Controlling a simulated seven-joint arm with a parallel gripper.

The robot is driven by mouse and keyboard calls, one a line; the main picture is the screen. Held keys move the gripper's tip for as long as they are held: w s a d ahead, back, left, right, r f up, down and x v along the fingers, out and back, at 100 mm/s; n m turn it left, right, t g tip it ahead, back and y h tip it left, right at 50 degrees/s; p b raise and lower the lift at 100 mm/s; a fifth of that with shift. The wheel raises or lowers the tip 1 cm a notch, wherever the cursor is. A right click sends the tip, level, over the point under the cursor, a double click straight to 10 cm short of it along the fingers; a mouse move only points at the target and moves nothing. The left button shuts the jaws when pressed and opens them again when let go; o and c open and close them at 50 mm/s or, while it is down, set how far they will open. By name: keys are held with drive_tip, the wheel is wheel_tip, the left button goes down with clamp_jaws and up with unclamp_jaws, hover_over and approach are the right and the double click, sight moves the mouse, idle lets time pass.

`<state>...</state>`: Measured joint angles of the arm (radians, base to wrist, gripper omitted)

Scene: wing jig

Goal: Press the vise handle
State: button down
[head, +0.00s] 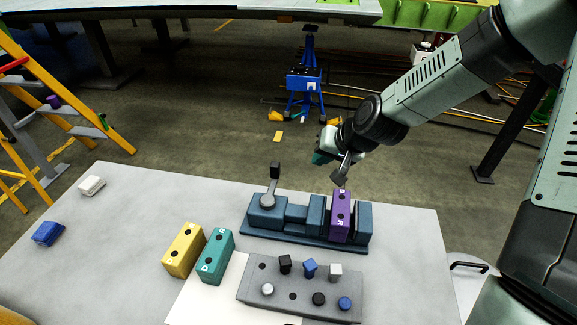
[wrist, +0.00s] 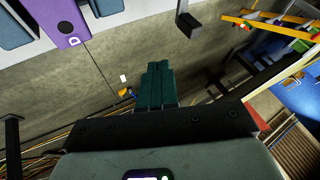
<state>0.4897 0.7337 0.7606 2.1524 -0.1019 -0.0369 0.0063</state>
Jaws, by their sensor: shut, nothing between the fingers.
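The blue vise (head: 268,213) stands on the table with a purple block (head: 341,222) between its jaws at the right. The vise handle (head: 274,180), an upright grey lever with a black tip, rises from its left end. In the wrist view the handle seems to be the dark post (wrist: 187,22) at top centre, and the purple block (wrist: 62,22) is at upper left. My gripper (head: 320,158) is above and behind the vise, right of the handle and apart from it. Its green fingers (wrist: 156,84) are together and empty.
A yellow block (head: 183,250) and a teal block (head: 216,257) stand left of a grey peg board (head: 300,290) in front of the vise. A white block (head: 91,186) and a blue block (head: 47,233) lie at the far left. The table's left middle is clear.

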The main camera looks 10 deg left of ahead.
sight(271, 185)
drive_tip(key=w+a+f, duration=0.3)
drive_tip(key=a+f, duration=0.5)
drive_tip(key=shift+w+a, duration=0.35)
drive_tip(key=shift+w, duration=0.05)
drive_tip(key=shift+a, duration=0.1)
